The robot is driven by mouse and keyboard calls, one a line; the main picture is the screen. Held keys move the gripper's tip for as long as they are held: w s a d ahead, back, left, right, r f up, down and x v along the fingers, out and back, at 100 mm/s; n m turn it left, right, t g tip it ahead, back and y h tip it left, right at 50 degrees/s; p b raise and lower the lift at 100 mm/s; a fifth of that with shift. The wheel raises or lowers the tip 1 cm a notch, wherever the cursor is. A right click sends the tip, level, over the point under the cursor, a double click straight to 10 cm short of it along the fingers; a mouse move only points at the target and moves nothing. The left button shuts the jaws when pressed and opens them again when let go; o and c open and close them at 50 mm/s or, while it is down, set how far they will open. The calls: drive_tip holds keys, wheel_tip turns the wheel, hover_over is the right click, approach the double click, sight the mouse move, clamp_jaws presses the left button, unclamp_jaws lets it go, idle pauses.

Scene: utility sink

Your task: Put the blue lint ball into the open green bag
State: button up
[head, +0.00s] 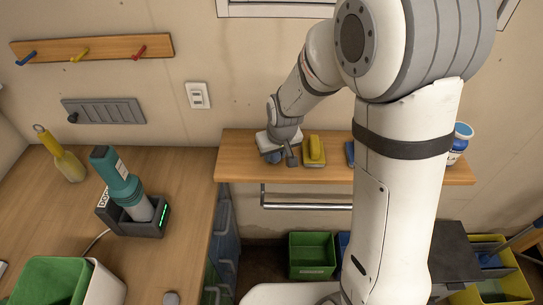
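My gripper (281,155) is at the left end of the wooden wall shelf, pointing down, small in the view. A small blue-grey thing (271,156) shows right at its fingers; I cannot tell whether this is the lint ball or whether the fingers hold it. A dark finger shows on the right side. A green bag-like liner (48,281) sits in a white bin at the lower left, cut off by the frame; its inside is hardly visible. No blue lint ball is clearly recognisable elsewhere.
The wooden shelf (230,165) also holds a yellow brush-like thing (314,150), a blue item (349,153) partly behind my arm, and a blue-white tub (460,140). A teal handheld device (118,178) and a yellow bottle (64,158) stand on the left counter. A green crate (312,256) sits below.

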drive_tip(key=c, duration=0.6)
drive_tip(key=shift+o, duration=0.2)
